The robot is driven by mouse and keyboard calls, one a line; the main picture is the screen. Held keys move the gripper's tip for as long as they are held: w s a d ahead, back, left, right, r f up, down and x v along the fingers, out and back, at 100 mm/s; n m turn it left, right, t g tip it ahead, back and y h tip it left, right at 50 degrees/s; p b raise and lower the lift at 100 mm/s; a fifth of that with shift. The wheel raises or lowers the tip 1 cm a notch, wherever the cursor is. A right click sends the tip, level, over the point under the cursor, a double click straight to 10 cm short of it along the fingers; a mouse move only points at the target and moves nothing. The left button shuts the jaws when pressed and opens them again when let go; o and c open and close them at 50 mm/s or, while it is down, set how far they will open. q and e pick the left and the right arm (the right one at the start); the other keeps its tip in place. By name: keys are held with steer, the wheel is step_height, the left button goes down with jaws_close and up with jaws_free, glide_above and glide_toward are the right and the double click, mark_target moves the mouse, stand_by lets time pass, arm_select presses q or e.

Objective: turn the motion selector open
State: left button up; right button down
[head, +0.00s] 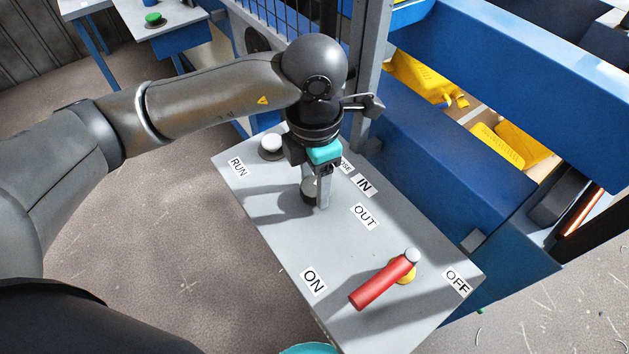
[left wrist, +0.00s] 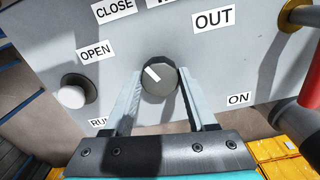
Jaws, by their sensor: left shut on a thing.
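The motion selector is a round grey knob with a dark side (left wrist: 160,82) on the sloped grey panel. Its white mark points up and left in the left wrist view, towards the side where the OPEN label (left wrist: 95,52) and CLOSE label (left wrist: 114,8) are. My left gripper (head: 317,192) reaches down onto the panel, shut on the knob, with one finger on each side of it. In the head view the fingers partly hide the knob (head: 308,188), and the gripper covers the OPEN label.
A white push button (head: 271,142) stands near the RUN label (head: 237,167). A red lever (head: 380,284) rises between the ON and OFF labels. Blue beams (head: 440,160) and a grey post (head: 367,70) border the panel. Yellow jerry cans (head: 425,78) lie beyond.

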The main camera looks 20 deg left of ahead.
mark_target(314, 186)
arm_select(q)
steer(key=n, duration=0.3)
steer(key=shift+n, duration=1.8)
steer(key=o, duration=1.4)
step_height(314, 186, up, 15)
steer(key=p, duration=0.2)
steer(key=shift+r+p, duration=0.15)
steer(key=shift+p, duration=0.15)
